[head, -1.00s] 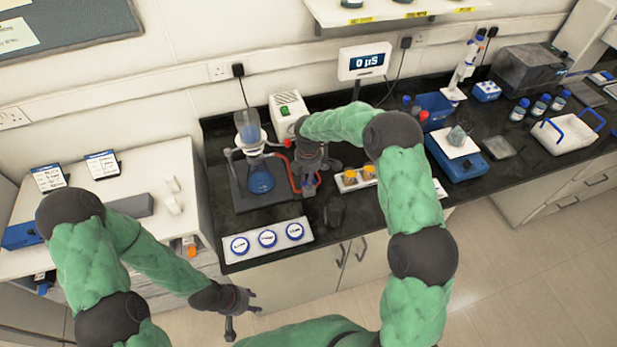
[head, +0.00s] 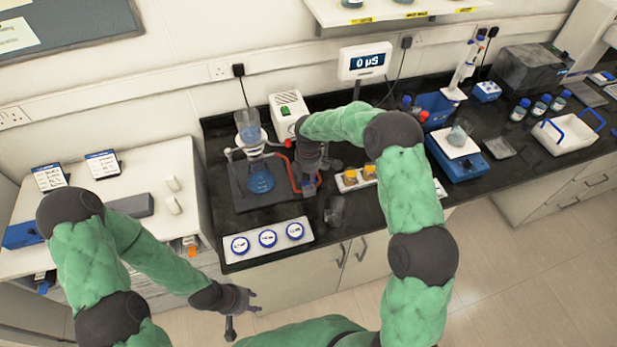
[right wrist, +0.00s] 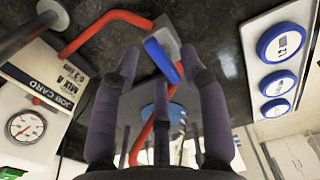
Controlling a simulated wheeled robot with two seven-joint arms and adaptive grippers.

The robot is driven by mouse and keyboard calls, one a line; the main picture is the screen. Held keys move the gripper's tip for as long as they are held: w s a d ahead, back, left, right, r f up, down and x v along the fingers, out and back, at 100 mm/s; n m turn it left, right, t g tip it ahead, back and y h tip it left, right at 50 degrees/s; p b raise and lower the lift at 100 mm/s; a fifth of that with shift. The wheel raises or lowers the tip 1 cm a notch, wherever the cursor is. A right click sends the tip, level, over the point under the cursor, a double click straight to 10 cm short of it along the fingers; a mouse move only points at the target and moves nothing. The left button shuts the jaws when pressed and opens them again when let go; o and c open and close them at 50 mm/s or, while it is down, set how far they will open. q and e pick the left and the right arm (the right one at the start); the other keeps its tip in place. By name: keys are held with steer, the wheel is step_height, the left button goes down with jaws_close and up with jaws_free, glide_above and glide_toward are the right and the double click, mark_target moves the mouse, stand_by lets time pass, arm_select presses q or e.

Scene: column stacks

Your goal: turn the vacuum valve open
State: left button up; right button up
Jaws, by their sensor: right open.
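The vacuum valve shows in the right wrist view as a blue lever (right wrist: 162,61) on a grey body, with red tubing (right wrist: 110,22) running to it. My right gripper (right wrist: 163,72) is open, its purple-grey fingers on either side of the lever; I cannot tell whether they touch it. In the head view my right gripper (head: 308,186) points down beside the filter flask (head: 262,181), which holds blue liquid, and largely hides the valve. The white pump (head: 288,112) stands behind; its gauge (right wrist: 26,126) shows in the right wrist view. My left gripper (head: 240,309) is open and empty, in front of the counter.
A white tray with several blue-rimmed round dishes (head: 267,238) lies at the counter's front. A glass beaker (head: 335,212) stands right of my right gripper. A rack with orange-capped jars (head: 349,176) and a blue balance (head: 462,163) are further right.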

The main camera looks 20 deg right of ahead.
steer(key=shift+r, duration=0.1)
step_height(320, 180, up, 12)
stand_by(0.5)
steer(key=shift+f, duration=0.2)
